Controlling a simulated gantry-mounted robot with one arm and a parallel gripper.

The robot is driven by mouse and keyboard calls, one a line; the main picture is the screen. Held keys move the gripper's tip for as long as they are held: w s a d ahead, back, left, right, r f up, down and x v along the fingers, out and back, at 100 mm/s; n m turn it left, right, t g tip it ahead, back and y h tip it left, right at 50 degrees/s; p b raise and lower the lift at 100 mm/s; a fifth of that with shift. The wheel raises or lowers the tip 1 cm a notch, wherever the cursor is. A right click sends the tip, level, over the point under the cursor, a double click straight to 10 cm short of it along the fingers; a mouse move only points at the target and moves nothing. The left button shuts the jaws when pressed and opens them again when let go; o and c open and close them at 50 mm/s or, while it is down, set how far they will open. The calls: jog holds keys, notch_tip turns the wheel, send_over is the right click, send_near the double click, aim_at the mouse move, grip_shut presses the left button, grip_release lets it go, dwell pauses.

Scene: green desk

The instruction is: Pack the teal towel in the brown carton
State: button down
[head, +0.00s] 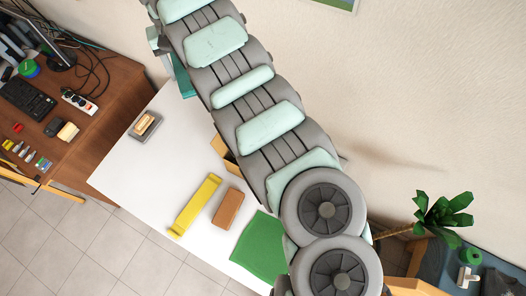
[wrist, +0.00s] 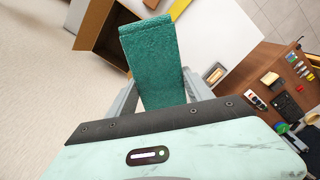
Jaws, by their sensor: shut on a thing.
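The teal towel (wrist: 153,62) is a folded, upright textured slab between the two grey fingers of my gripper (wrist: 157,84) in the wrist view. My gripper is shut on it. In the head view a teal strip of the towel (head: 184,82) shows beside my arm, which hides most of the gripper. The brown carton (wrist: 88,42) stands open at the upper left of the wrist view, beside and beyond the towel. In the head view only a corner of the carton (head: 225,152) shows from behind my arm. The towel appears outside the carton; its height above the desk is unclear.
On the white tabletop (head: 135,175) lie a yellow tray-like piece (head: 196,205), a brown block (head: 228,208), a green mat (head: 258,250) and a grey dish (head: 145,125) holding a tan bar. A wooden desk (head: 110,95) with a keyboard adjoins at left. The white top's left part is mostly clear.

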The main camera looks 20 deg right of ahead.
jog(key=shift+r, duration=0.1)
jog(key=shift+r+p, duration=1.15)
jog(key=shift+r, duration=2.8)
notch_tip(320, 180, down, 6)
jog(key=shift+r, duration=0.1)
